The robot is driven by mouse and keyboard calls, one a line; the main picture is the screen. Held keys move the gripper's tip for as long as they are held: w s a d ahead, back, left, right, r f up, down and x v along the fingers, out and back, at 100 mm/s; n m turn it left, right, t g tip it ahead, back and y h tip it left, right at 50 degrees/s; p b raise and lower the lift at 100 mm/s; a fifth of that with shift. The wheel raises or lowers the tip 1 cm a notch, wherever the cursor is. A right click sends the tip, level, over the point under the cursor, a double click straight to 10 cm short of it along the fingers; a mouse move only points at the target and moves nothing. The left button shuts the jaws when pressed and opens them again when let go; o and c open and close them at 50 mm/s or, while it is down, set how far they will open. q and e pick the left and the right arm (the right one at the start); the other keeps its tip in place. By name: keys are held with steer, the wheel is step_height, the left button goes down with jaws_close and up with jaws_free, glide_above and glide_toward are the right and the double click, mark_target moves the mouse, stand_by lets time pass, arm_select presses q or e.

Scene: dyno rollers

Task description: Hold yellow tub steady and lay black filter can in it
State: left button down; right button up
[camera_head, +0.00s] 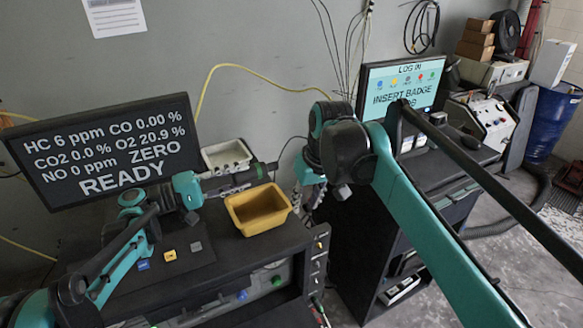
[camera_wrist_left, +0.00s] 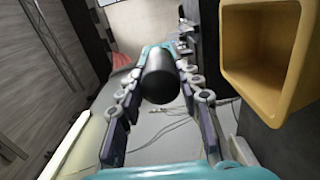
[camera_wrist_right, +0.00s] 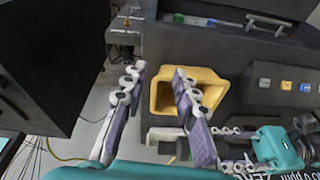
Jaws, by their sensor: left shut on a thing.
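The yellow tub (camera_head: 243,222) stands upright on the dark bench and looks empty. It shows at the right of the left wrist view (camera_wrist_left: 236,75) and beyond the fingers in the right wrist view (camera_wrist_right: 218,84). My left gripper (camera_head: 258,171) is shut on the black filter can (camera_wrist_left: 160,80), holding it behind the tub's far rim, outside the tub. My right gripper (camera_wrist_right: 160,88) is open and empty. In the head view it hangs just right of the tub (camera_head: 310,187), and its fingers appear apart from the tub wall.
A white tray (camera_head: 235,154) stands behind the tub near the wall. A gas readout monitor (camera_head: 105,150) stands left, and a login screen (camera_head: 402,86) stands on a black cabinet right.

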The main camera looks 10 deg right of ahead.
mark_target(285, 204)
steer(key=w+r+n+g+y, duration=0.1)
steer(key=w+r+n+g, duration=0.15)
steer(key=w, duration=0.85)
steer(key=shift+m+g, duration=0.45)
steer(key=f, duration=0.3)
steer(key=a+f, duration=0.1)
steer(key=f, duration=0.3)
steer(key=a+f, duration=0.1)
steer(key=f, duration=0.3)
steer(key=shift+s+a+f, duration=0.2)
steer(key=shift+a+f, duration=0.05)
arm_select(q)
steer(key=shift+r, duration=0.1)
arm_select(e)
steer(key=shift+a+f, duration=0.2)
steer(key=shift+f, duration=0.35)
arm_select(q)
steer(key=shift+d, duration=0.1)
arm_select(e)
jaws_close()
arm_select(q)
steer(key=shift+s, duration=0.1)
